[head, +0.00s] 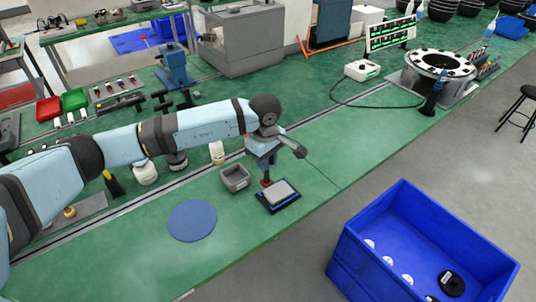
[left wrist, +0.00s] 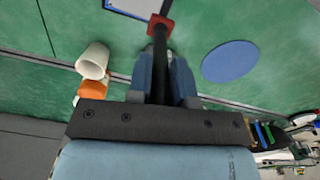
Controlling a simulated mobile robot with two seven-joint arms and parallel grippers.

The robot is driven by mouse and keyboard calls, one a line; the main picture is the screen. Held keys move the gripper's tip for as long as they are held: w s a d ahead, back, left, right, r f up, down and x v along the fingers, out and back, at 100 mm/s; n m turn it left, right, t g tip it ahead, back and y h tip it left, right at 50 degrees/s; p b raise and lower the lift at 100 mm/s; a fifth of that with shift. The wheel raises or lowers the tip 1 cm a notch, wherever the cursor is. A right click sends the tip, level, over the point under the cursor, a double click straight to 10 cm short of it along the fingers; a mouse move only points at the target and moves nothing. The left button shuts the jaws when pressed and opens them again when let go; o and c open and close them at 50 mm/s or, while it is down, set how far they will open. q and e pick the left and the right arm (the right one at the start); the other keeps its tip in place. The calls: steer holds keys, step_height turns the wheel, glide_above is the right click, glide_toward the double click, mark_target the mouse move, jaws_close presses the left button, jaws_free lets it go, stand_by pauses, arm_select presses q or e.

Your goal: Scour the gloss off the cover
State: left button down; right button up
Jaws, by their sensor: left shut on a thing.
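The grey cover (head: 283,193) lies on a black and blue fixture (head: 292,203) near the front edge of the green bench. My left gripper (head: 264,167) is above the fixture's far-left side and points down. In the left wrist view, the gripper (left wrist: 161,85) is shut on the black handle of a tool (left wrist: 160,48) with a red square end (left wrist: 160,22). The red end is at the edge of the pale cover (left wrist: 140,5); I cannot tell whether they touch. The gripper hides part of the handle. My right gripper is not in view.
A grey open bin (head: 234,179) stands just left of the fixture. A round blue mat (head: 193,220) lies nearer the front. A large blue crate (head: 375,262) is off the bench at right. The bench right of the fixture is clear.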

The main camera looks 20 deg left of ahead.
arm_select(q)
steer(key=shift+r, duration=1.15)
